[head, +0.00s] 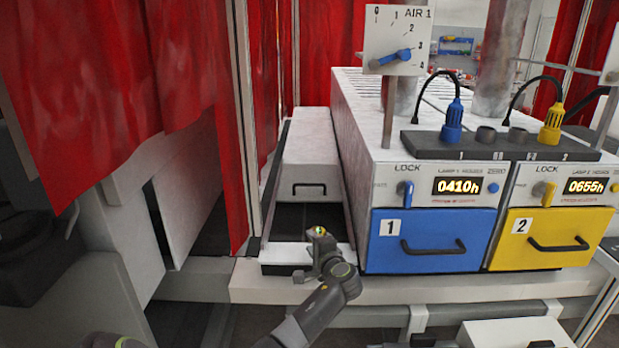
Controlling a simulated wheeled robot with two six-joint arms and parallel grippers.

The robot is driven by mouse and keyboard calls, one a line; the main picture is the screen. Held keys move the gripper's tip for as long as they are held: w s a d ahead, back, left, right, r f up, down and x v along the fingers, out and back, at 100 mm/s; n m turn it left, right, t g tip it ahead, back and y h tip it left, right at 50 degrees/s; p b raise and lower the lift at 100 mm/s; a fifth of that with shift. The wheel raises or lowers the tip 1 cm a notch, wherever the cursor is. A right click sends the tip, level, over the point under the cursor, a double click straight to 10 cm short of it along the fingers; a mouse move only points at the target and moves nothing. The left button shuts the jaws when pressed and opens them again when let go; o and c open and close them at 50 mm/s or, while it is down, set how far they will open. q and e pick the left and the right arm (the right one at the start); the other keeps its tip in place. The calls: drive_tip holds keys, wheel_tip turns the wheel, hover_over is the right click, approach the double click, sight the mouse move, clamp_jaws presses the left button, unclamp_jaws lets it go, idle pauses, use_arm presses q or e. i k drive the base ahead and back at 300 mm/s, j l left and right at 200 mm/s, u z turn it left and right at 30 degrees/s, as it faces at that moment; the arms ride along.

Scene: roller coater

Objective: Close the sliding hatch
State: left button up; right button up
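The sliding hatch (312,155) is a long white-grey cover with a small black handle on its front face, left of the lamp housings. It sits back on its track, and a dark open gap (290,217) shows in front of it. My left gripper (314,262) is at the front end of the track, over the white front lip (282,254), below and apart from the handle. It is seen from behind and small, so I cannot tell if its fingers are open or shut. My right gripper is not in view.
A blue drawer (425,240) and a yellow drawer (550,238) with black handles stand right of the track. Red curtains (115,80) and a frame post close in the left side. A white ledge (440,288) runs along the front.

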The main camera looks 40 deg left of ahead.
sight(310, 176)
drive_tip(key=i+j, duration=0.8)
drive_tip(key=j, duration=0.1)
